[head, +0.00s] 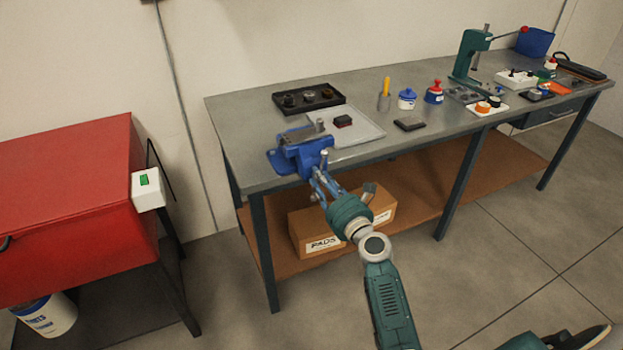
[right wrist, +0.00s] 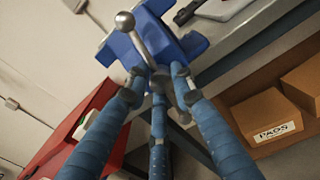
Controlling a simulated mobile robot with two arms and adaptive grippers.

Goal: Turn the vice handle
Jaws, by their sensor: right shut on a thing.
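The blue vice (head: 303,152) sits on the front left edge of the grey workbench, and it also shows in the right wrist view (right wrist: 160,40). Its handle (right wrist: 140,50) is a metal bar with a round ball end at the upper left. My right gripper (head: 322,180) reaches up to the front of the vice. In the right wrist view its blue fingers (right wrist: 157,88) close around the lower part of the handle, and the fingers partly hide where they touch it. My left gripper is not in view.
The workbench (head: 250,160) carries a black tray (head: 308,97), a grey tray (head: 362,130), small pots and a green press (head: 470,60). A cardboard box (head: 302,232) sits on the lower shelf. A red cabinet (head: 70,200) stands to the left.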

